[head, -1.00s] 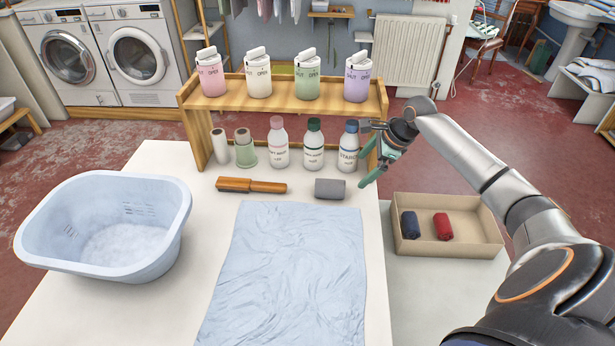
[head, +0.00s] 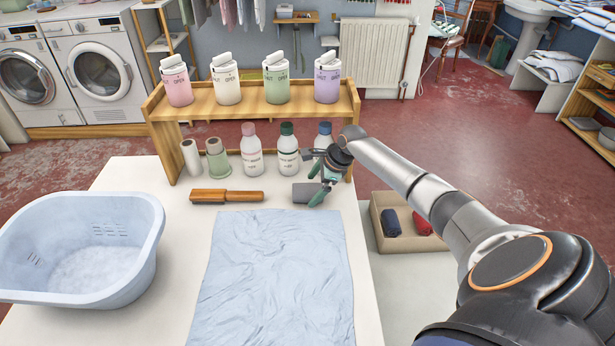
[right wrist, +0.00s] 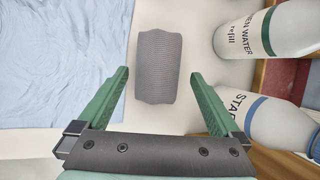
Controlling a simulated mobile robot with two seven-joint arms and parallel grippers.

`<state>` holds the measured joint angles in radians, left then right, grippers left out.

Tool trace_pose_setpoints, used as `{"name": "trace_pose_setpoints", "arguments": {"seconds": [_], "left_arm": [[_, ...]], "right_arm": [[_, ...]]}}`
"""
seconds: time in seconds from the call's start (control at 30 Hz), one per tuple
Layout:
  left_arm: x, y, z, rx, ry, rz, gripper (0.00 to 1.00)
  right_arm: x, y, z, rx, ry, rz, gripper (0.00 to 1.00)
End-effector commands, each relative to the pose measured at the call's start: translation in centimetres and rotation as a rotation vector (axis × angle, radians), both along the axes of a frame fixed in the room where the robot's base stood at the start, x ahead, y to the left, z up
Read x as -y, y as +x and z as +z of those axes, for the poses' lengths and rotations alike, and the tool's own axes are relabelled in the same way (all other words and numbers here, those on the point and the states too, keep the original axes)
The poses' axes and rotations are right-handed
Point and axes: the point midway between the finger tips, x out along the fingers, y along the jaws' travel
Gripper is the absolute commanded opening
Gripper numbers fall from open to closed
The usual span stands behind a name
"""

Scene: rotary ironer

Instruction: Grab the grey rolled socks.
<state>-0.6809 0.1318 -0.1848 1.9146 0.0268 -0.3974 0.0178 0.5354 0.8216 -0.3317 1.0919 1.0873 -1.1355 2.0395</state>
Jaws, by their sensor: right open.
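The grey rolled socks (head: 303,193) lie on the white table, just beyond the light blue cloth. In the head view my right gripper (head: 318,190) is over their right end and hides part of them. In the right wrist view the grey rolled socks (right wrist: 158,67) show whole, ahead of and between the two green fingers. My right gripper (right wrist: 160,88) is open and empty, its fingers spread wider than the socks. My left gripper is not in view.
Bottles (head: 288,150) stand under the wooden shelf (head: 250,103), close behind the right gripper. A wooden brush (head: 227,196) lies left of the socks. The blue cloth (head: 275,275) covers the table's middle. A box (head: 377,221) with blue and red rolls stands at right.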

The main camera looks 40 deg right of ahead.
Motion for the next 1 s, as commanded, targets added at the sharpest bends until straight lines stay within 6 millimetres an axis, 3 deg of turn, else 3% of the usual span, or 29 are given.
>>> {"name": "trace_pose_setpoints", "arguments": {"seconds": [0.1, 0.4, 1.0], "left_arm": [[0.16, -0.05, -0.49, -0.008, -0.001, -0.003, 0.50], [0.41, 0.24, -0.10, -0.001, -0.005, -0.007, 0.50], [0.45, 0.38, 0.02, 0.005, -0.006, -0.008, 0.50]], "right_arm": [[-0.09, 0.48, -1.16, 0.001, 0.000, -0.001, 1.00], [-0.10, 0.56, -1.33, -0.001, -0.002, -0.001, 0.98], [-0.08, 0.53, -1.31, -0.001, -0.002, -0.001, 0.30]]}}
